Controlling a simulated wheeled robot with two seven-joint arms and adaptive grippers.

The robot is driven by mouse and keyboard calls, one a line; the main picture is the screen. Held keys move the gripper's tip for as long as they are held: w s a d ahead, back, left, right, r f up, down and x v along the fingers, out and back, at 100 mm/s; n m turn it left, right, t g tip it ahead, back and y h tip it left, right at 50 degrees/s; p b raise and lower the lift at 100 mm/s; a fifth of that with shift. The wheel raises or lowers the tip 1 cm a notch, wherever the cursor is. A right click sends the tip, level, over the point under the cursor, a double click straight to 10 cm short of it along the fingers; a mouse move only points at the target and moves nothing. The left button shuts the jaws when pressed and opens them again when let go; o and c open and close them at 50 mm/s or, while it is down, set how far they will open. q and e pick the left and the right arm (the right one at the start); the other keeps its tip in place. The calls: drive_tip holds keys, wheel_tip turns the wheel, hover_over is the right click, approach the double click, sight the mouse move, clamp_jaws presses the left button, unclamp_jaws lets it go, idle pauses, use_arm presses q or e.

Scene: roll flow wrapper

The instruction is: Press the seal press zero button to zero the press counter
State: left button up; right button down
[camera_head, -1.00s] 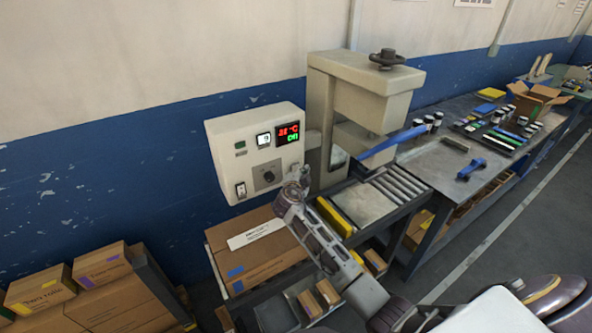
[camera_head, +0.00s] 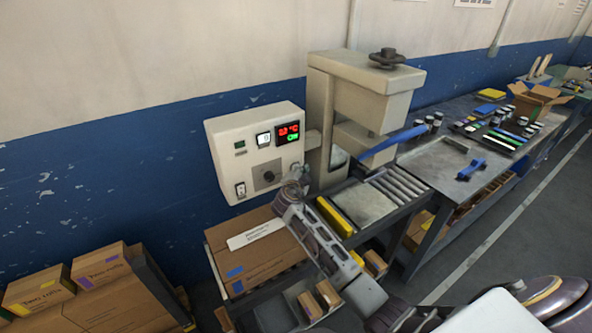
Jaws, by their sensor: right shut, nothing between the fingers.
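A pale control box (camera_head: 219,150) is mounted against the wall. Its face carries a small white counter display (camera_head: 264,139), which seems to read 0, and a black display (camera_head: 288,133) with red and green digits. A small green button or lamp (camera_head: 240,145) sits left of the counter. A dark knob (camera_head: 268,176) and a rocker switch (camera_head: 240,189) are lower down. I cannot tell which control is the zero button. My right gripper (camera_head: 297,174) is shut and empty beside the box's lower right corner; contact cannot be told. My left gripper is not in view.
The press (camera_head: 364,85) with a blue lever (camera_head: 392,144) stands right of the box, above a roller bed (camera_head: 399,188). A carton (camera_head: 262,262) lies below the box. A workbench (camera_head: 440,160) with jars and a tray extends right.

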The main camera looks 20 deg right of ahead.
drive_tip(key=shift+w+b, duration=0.25)
drive_tip(key=shift+b, duration=0.15)
idle(0.8)
drive_tip(key=shift+s, duration=0.9)
drive_tip(key=shift+d, duration=0.1)
drive_tip(key=shift+s+d+b, duration=0.15)
drive_tip(key=shift+s+d, duration=0.05)
drive_tip(key=shift+s, duration=1.05)
drive_tip(key=shift+s+d+b, duration=0.15)
drive_tip(key=shift+s, duration=1.05)
drive_tip(key=shift+s+f, duration=0.1)
